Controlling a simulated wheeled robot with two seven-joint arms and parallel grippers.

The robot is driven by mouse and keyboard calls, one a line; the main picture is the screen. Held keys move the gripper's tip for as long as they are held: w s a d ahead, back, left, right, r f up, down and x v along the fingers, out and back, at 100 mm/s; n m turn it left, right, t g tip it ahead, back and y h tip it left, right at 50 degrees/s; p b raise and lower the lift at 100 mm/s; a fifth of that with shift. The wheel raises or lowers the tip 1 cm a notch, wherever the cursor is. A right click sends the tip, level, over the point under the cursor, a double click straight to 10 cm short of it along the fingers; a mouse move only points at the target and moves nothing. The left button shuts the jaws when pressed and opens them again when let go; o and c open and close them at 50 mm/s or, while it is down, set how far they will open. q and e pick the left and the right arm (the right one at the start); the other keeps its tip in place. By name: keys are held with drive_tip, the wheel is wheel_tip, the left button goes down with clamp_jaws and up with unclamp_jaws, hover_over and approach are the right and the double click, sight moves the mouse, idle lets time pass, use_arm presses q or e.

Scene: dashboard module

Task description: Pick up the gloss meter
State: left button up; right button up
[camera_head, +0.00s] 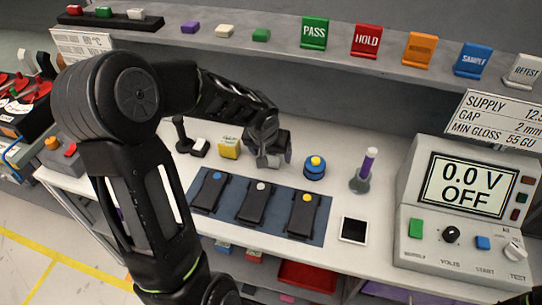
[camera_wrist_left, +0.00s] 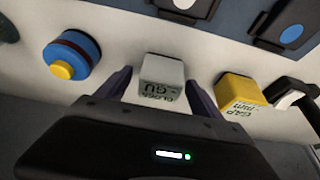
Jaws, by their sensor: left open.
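The gloss meter (camera_wrist_left: 162,77) is a small grey block with dark "GLOSS GU" lettering, standing on the white bench top in the left wrist view. My left gripper (camera_wrist_left: 160,92) is open, with one finger on each side of the block and a visible gap at both sides. In the head view my left gripper (camera_head: 270,150) is low over the bench behind the dark blue mat, and it largely hides the meter. My right gripper is not in view.
The yellow gap block (camera_head: 229,148) and the blue round piece with a yellow top (camera_head: 315,168) stand on either side. The blue mat (camera_head: 228,220) with three black devices lies in front.

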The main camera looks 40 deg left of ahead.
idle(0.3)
use_arm(q)
drive_tip(key=c, duration=1.6)
drive_tip(key=shift+r, duration=0.15)
wheel_tip(320, 180, up, 10)
drive_tip(key=shift+f+b, duration=0.1)
drive_tip(key=shift+b, duration=0.25)
